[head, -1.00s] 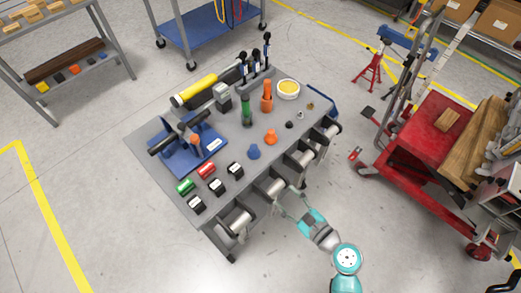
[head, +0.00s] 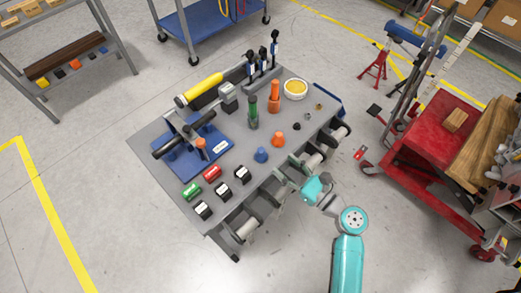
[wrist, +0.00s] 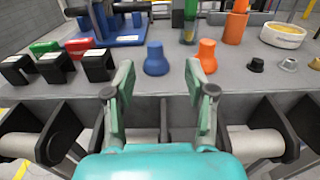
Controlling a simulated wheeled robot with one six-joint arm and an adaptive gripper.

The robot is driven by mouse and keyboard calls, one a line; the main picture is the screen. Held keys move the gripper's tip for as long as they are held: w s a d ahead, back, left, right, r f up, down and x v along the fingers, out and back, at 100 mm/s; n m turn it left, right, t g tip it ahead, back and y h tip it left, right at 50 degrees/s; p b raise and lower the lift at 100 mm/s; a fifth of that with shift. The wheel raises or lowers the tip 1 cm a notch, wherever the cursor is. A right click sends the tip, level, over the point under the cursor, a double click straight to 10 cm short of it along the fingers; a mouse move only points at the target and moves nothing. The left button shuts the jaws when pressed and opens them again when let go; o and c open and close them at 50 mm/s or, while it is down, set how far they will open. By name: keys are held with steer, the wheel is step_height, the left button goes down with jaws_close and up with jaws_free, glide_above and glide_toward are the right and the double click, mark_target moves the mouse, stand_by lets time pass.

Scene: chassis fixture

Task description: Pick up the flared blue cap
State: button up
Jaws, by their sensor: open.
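The flared blue cap (head: 261,155) stands upright on the grey table near its front edge. It also shows in the wrist view (wrist: 156,58), beyond my gripper and between the directions of its two fingers, nearer the left one. My gripper (wrist: 158,95) is open and empty, with its fingers spread at the table's front edge, short of the cap. In the head view my gripper (head: 288,172) is by the front edge, right of and nearer than the cap. A similar orange flared cap (head: 278,139) stands to the right of the blue one.
A blue fixture (head: 185,155), a green bottle (head: 253,112) and an orange one (head: 274,92) stand behind. Rollers (head: 247,229) line the front edge. Bare grey tabletop surrounds the cap.

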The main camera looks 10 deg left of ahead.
mark_target(264, 152)
steer(key=x, duration=0.4)
steer(key=shift+w+a, duration=0.1)
steer(key=shift+a, duration=0.05)
steer(key=x, duration=0.4)
steer(key=shift+a+f, duration=0.2)
steer(key=shift+a, duration=0.2)
steer(key=shift+w+a, duration=0.15)
steer(key=shift+a, duration=0.25)
steer(key=c, duration=0.9)
